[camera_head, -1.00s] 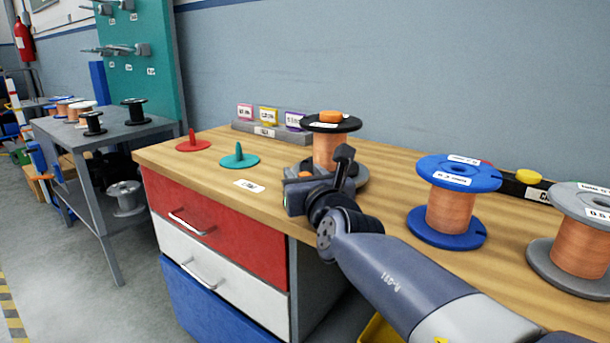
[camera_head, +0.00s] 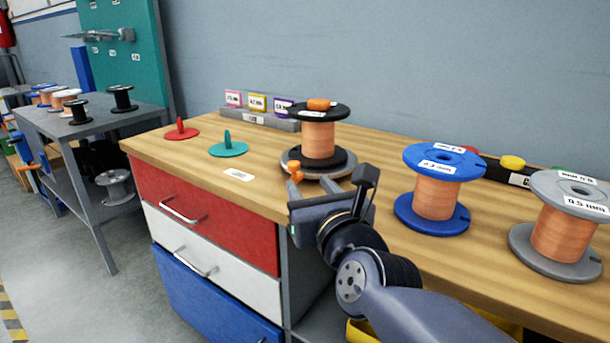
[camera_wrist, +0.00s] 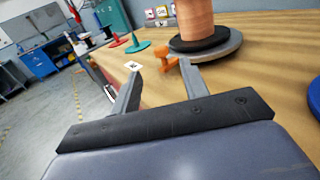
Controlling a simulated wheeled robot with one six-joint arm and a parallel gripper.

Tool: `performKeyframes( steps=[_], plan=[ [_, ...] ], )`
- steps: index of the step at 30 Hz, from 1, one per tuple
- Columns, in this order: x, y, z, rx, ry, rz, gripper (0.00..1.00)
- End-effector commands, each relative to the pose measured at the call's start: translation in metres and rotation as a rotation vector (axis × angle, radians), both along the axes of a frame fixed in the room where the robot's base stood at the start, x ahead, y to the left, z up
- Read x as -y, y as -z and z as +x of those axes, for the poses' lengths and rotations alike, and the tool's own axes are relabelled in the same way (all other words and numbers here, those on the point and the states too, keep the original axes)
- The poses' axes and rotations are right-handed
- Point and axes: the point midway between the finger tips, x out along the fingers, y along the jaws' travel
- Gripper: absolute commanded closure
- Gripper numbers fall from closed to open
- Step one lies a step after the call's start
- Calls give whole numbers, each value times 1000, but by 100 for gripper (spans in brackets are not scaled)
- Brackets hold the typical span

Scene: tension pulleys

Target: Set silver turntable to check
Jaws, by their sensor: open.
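The silver turntable (camera_head: 291,166) is a low grey disc on the wooden bench, with a black-flanged copper spool (camera_head: 318,140) standing on it. It also shows in the wrist view (camera_wrist: 226,50). A small orange lever (camera_head: 295,170) sticks out at its front left side; in the wrist view the lever (camera_wrist: 167,63) lies just beyond the fingertips, between them. My gripper (camera_head: 326,184) is open and empty at the bench's front edge, close to the turntable; its fingers also show in the wrist view (camera_wrist: 160,75). I cannot tell whether a finger touches the lever.
A white label (camera_head: 239,175) lies on the bench left of the turntable. Red (camera_head: 181,132) and teal (camera_head: 229,149) pegged discs stand farther left. A blue spool (camera_head: 437,190) and a grey spool (camera_head: 562,225) stand to the right. A label stand (camera_head: 262,120) is behind.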

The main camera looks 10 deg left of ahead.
Motion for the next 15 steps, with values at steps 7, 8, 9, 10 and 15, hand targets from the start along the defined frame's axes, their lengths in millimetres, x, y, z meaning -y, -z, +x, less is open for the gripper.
performKeyframes(
  steps=[7,8,9,10,15],
  plan=[
    [3,0,-5,0,0,0,57],
    [3,0,-5,0,0,0,57],
    [3,0,-5,0,0,0,57],
    [3,0,-5,0,0,0,57],
    [3,-6,-3,-2,7,14,68]
  ],
)
